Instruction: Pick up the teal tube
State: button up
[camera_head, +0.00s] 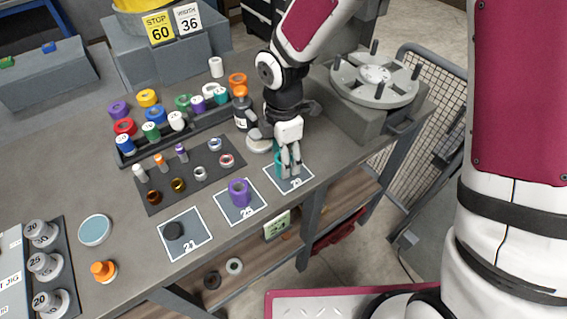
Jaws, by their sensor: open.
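The teal tube (279,162) stands on the square marked 29 (297,184), near the front edge of the grey table (130,258). It is partly hidden behind my gripper (290,172). My gripper points down over that square, with its fingers apart and directly in front of or around the tube; I cannot tell whether they touch it. No thing is seen lifted in the fingers.
A dark mat (215,184) with small parts and a rack of coloured rolls (152,130) lie behind. A round fixture (375,78) stands right.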

jog(key=shift+d+f, duration=0.1)
jog(key=shift+f, duration=1.3)
jog(key=shift+c, duration=0.6)
jog(key=c, duration=1.2)
jog(key=shift+r, duration=0.15)
